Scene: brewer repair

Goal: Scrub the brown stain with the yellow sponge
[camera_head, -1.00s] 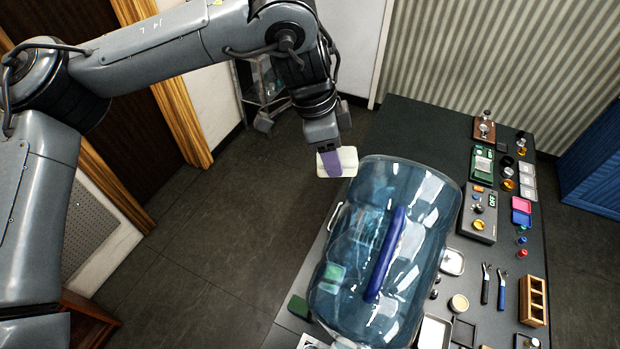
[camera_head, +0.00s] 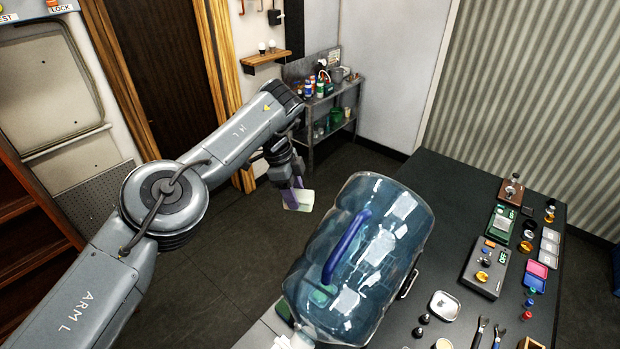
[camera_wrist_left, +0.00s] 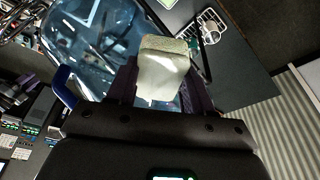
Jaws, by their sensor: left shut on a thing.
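My left gripper (camera_head: 292,196) is shut on a pale sponge (camera_head: 304,202), which looks whitish-yellow. It holds the sponge in the air to the left of the large blue water jug. In the left wrist view the sponge (camera_wrist_left: 164,72) sits between the purple fingers of the gripper (camera_wrist_left: 160,88), with the jug behind it. No brown stain can be made out in these views. My right gripper does not show.
The blue water jug (camera_head: 385,245) with a dark blue handle lies on the dark table (camera_head: 440,190). Scales, coloured trays and tools lie at the table's right side. A metal shelf (camera_head: 345,95) with bottles stands at the back. The floor left of the table is clear.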

